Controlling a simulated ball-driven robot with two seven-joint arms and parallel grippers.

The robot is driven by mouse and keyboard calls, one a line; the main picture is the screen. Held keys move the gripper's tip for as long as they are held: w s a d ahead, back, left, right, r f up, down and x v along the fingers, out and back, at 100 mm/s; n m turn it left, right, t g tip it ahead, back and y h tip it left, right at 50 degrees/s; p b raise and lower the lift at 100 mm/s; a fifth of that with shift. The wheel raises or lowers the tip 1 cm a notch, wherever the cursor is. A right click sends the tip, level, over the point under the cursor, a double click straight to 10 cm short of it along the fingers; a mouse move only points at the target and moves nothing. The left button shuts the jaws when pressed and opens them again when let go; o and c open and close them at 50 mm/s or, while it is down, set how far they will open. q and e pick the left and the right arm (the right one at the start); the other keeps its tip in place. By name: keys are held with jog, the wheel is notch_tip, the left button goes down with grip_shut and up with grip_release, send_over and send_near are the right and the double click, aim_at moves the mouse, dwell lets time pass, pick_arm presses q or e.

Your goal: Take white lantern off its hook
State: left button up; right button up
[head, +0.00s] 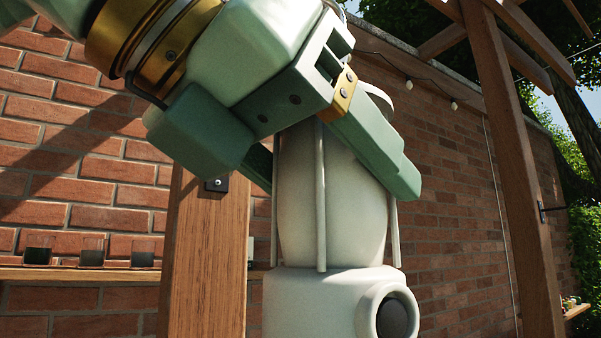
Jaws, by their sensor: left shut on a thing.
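The white lantern (333,230) hangs or is held upright at the centre, close to my camera, in front of a wooden post. It has a pale globe, thin upright bars and a wide base with a round dark-centred cap; its bottom is cut off by the frame edge. My left gripper (330,165), green with a brass part, comes in from the upper left and is shut on the lantern's upper part, one finger across the front. The lantern's top is mostly behind the gripper. My right gripper is not in view.
The wooden post (206,260) stands just left of the lantern, with a small dark bracket (217,184) on it. A shelf (80,273) with small dark glasses (90,251) runs along the brick wall (450,230). Another post (515,170) stands at right.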

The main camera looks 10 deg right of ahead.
pick_arm(q)
jog(key=shift+w+d+p, duration=0.15)
jog(key=shift+w+d, duration=0.1)
jog(key=shift+d, duration=0.45)
jog(key=shift+w+d+p, duration=0.1)
jog(key=shift+w+d, duration=0.1)
jog(key=shift+d, duration=0.5)
jog(key=shift+w+d+p, duration=0.15)
jog(key=shift+w+d, duration=0.1)
jog(key=shift+d, duration=0.45)
